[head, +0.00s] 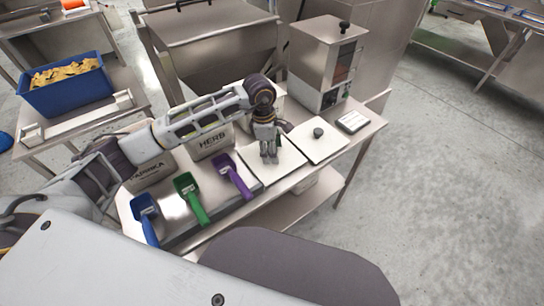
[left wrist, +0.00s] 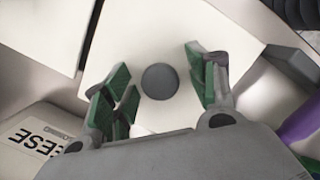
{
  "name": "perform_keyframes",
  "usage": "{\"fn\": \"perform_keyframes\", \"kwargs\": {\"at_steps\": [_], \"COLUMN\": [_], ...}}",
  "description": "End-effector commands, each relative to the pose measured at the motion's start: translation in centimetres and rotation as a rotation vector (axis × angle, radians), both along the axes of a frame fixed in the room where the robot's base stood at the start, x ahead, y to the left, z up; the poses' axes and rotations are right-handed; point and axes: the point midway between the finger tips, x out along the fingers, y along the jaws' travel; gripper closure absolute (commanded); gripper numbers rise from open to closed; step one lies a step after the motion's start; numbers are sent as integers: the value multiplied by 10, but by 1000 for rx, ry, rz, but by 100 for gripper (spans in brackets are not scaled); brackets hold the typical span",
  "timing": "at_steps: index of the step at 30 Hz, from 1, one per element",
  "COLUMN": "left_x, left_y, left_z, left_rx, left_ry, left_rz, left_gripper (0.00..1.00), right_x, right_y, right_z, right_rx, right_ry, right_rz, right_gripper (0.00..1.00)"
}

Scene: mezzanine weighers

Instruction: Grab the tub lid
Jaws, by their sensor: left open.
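A white square lid (head: 289,163) lies flat on the steel table, partly covered in the head view by my left gripper (head: 269,158). In the left wrist view the lid (left wrist: 160,119) shows a round dark knob (left wrist: 160,81) at its middle. My left gripper (left wrist: 158,72) is open above this lid, with its green-padded fingers on either side of the knob. A second white lid (head: 308,145) with a dark knob lies just to the right. My right gripper is not in view.
Tubs marked paprika (head: 152,172) and herb (head: 212,144) stand left; a third (left wrist: 38,146) reads "EESE". Blue (head: 146,215), green (head: 190,196) and purple (head: 233,176) scoops lie in front. A steel machine (head: 318,62) and flat scale (head: 352,122) stand right.

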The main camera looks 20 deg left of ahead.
Motion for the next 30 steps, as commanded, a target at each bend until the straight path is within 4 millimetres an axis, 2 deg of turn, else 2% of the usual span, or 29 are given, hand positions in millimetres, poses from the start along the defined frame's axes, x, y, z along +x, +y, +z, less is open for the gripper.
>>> {"fn": "perform_keyframes", "kwargs": {"at_steps": [4,5,16,25,30], "left_x": [0,0,0,0,1], "left_y": [0,0,0,0,0], "left_z": [0,0,0,2,11], "left_rx": [0,0,0,0,-1], "left_ry": [0,0,0,-1,-2], "left_rz": [0,0,0,0,0], "left_gripper": [42,45,92,94,94], "right_x": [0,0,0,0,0], "right_y": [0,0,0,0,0], "right_z": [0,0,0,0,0], "right_rx": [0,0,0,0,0], "right_ry": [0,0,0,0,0], "right_rz": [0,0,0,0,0], "right_gripper": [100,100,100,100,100]}}
